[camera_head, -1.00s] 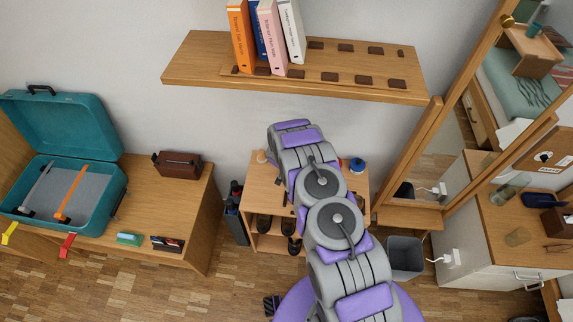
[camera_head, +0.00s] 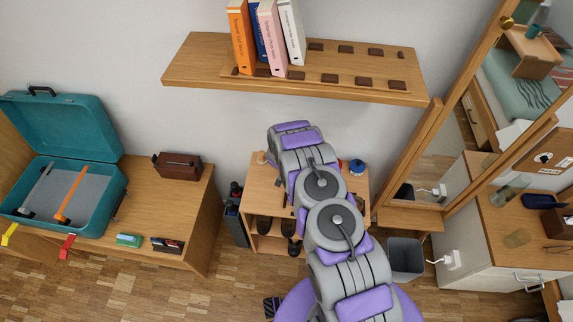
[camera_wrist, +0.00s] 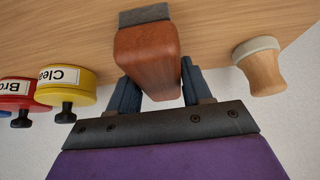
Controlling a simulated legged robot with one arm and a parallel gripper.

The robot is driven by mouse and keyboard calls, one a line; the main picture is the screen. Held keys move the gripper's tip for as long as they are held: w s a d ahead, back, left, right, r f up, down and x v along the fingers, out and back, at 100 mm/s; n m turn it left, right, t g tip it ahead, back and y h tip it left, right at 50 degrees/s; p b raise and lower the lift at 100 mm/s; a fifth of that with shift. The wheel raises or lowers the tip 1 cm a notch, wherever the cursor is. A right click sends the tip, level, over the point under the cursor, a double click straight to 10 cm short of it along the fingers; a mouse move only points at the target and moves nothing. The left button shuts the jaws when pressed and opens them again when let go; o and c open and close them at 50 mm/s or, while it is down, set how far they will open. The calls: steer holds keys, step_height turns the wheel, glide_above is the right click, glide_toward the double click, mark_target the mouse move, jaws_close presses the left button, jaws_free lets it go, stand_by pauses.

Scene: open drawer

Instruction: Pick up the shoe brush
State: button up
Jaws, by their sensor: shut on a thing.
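The shoe brush (camera_wrist: 148,55) shows in the wrist view, with a reddish-brown wooden body and a dark grey bristle end. My gripper (camera_wrist: 157,88) is shut on it, with one dark finger on each side of the wooden body. The brush is close to the light wooden surface; I cannot tell whether it touches it. In the head view my arm covers the gripper and the brush, above the small shoe cabinet (camera_head: 262,185).
In the wrist view, a yellow tin (camera_wrist: 68,85) and a red tin (camera_wrist: 17,94) stand left of the brush. A wooden knob-shaped object (camera_wrist: 260,66) stands right. In the head view, a wall shelf (camera_head: 300,75) with books hangs above my arm; a mirror (camera_head: 470,110) stands right.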

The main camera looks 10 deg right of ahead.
steer(key=shift+s+r+p, duration=0.15)
steer(key=shift+r+p, duration=0.15)
steer(key=shift+r, duration=0.2)
steer(key=r, duration=0.2)
steer(key=r+p, duration=0.1)
steer(key=r, duration=0.3)
steer(key=shift+s+a+r+p, duration=0.2)
steer(key=shift+s+p, duration=0.05)
steer(key=shift+p, duration=0.05)
steer(key=s+a, duration=0.3)
steer(key=s, duration=0.6)
steer(key=s+a, duration=0.2)
steer(key=s, duration=0.7)
steer(key=shift+a+f+p, duration=0.2)
steer(key=shift+a+p, duration=0.1)
steer(key=shift+a, duration=0.1)
steer(key=shift+s, duration=0.1)
